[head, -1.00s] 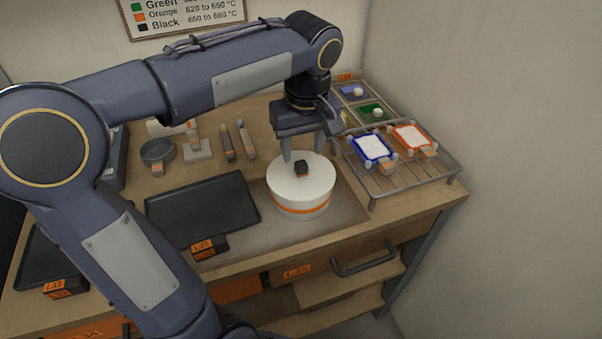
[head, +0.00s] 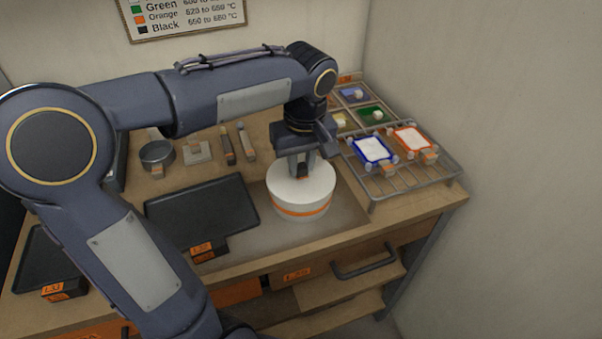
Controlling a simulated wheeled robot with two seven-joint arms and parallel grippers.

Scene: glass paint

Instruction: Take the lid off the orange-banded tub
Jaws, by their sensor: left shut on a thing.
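The white tub (head: 301,210) with an orange band stands upright on the bench, right of the dark tray. Its white lid (head: 317,185) sits on top. My left gripper (head: 302,174) points down from above and is shut on the black knob (head: 303,173) in the middle of the lid. The fingers partly hide the knob. The lid appears seated on the tub, with no gap visible. My right gripper is not in view.
A dark tray (head: 202,212) lies left of the tub. A wire rack (head: 405,182) with blue- and orange-framed pieces stands close on the right. A small metal pan (head: 157,154) is further back left. A drawer handle (head: 366,262) sticks out below the bench edge.

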